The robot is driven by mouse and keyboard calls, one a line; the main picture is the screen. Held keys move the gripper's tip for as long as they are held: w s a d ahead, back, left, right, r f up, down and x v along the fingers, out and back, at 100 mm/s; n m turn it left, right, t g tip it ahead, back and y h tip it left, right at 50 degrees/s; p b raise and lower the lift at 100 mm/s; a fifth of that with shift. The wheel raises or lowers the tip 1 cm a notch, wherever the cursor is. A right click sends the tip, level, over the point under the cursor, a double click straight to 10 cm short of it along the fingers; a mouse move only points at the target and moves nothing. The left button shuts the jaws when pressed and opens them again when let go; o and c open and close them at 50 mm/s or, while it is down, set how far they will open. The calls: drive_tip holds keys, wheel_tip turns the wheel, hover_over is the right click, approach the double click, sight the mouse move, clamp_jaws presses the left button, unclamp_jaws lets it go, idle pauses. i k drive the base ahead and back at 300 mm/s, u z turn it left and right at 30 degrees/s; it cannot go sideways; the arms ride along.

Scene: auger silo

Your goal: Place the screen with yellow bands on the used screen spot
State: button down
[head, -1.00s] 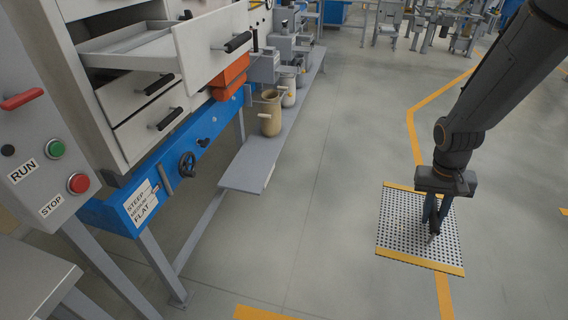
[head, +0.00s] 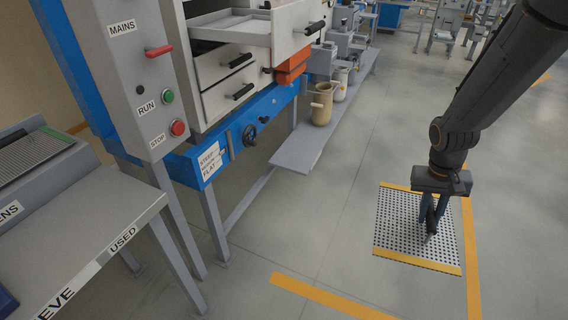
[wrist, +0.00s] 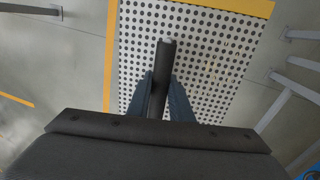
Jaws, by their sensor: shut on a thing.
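The screen with yellow bands (head: 393,232) is a perforated metal sheet with a yellow band along two opposite edges. It hangs below my gripper (head: 432,222) at the right of the head view. My gripper is shut on a dark upright handle in the middle of the screen. The wrist view shows the screen (wrist: 215,60) and the handle between the fingers of my gripper (wrist: 163,85). A grey table (head: 110,235) at the lower left bears a label reading USED (head: 122,241) on its front edge.
A grey control box (head: 130,70) with RUN and STOP buttons stands beside a drawer cabinet (head: 235,75) on a blue frame, its top drawer pulled out. A low shelf (head: 300,150) carries several pots. A tray (head: 35,155) sits on the table. The middle floor is clear.

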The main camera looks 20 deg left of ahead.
sight(86, 214)
drive_tip(key=u, duration=1.55)
